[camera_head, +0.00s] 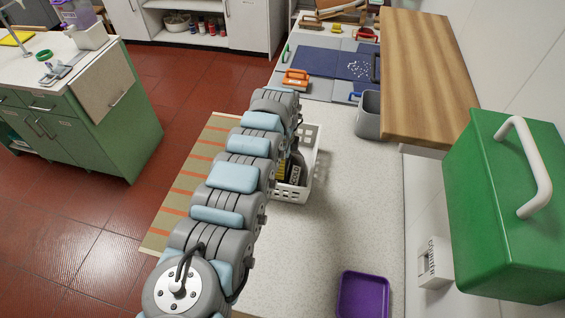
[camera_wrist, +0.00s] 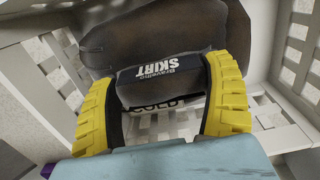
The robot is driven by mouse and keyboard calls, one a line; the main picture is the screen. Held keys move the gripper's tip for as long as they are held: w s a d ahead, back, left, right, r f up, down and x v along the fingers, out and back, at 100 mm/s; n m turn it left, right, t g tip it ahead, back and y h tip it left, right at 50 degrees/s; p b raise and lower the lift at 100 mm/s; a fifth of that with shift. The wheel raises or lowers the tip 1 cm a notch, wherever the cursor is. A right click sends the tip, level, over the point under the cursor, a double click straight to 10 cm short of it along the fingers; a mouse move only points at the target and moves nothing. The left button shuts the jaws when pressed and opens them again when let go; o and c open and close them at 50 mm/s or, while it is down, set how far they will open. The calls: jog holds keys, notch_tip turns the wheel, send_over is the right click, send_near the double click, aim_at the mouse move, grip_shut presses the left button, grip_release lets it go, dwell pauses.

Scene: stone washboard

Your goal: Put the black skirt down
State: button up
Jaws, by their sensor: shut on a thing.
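The black skirt (camera_wrist: 165,92), a dark piece with a label reading "SKIRT", is between the yellow fingers of my gripper (camera_wrist: 162,72) in the wrist view. My gripper is shut on it. A larger dark grey-brown piece (camera_wrist: 150,38) lies right behind it. Below the skirt, a partly covered thing shows the letters "COLD" (camera_wrist: 158,106). All this is within the white slatted basket (camera_wrist: 295,45). In the head view, the basket (camera_head: 311,160) stands on the pale counter. My arm hides its left side. Whether the skirt touches the basket floor I cannot tell.
The speckled counter (camera_head: 345,220) is clear right of the basket, with a purple tray (camera_head: 362,296) at its front. A grey bin (camera_head: 369,114), a wooden board (camera_head: 425,75) and a green box (camera_head: 505,200) stand along the right. An orange-handled tool (camera_head: 295,78) lies behind.

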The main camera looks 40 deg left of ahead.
jog(key=shift+r, duration=0.1)
jog(key=o, duration=1)
jog(key=shift+o, duration=0.2)
notch_tip(320, 180, up, 12)
jog(key=shift+a, duration=0.1)
